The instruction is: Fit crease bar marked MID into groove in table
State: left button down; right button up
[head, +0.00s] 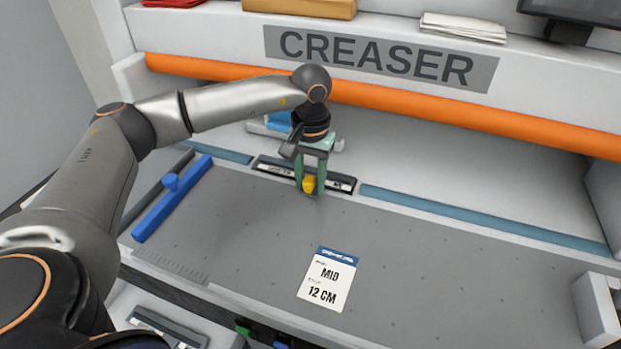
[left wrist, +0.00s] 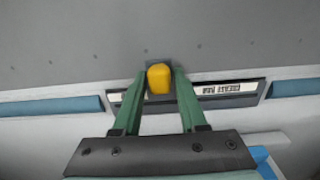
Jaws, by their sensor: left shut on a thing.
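My left gripper (head: 309,186) points down at the table's far edge, its green fingers shut on a small yellow knob (left wrist: 159,79). A dark bar (head: 345,184) with a pale label lies right behind the fingers, in line with the gap between two teal strips. The bar also shows in the left wrist view (left wrist: 254,92), its middle hidden by the fingers and the knob. Its label is too small to read. I cannot tell whether the knob is joined to the bar, or whether the bar sits flush in the groove. My right gripper is not in view.
A card (head: 328,280) reading MID and 12 CM lies on the grey table (head: 440,270). A blue guide bar (head: 172,200) with a knob lies at left. An orange roller (head: 450,110) runs behind, under the CREASER sign (head: 380,58).

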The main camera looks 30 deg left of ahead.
pick_arm(q)
jog(key=shift+f, duration=0.3)
dwell(0.5)
dwell(0.3)
jog(key=shift+c, duration=1.8)
grip_release()
notch_tip(320, 180, up, 13)
jog(key=shift+f, duration=0.2)
jog(key=shift+s+d+f, duration=0.1)
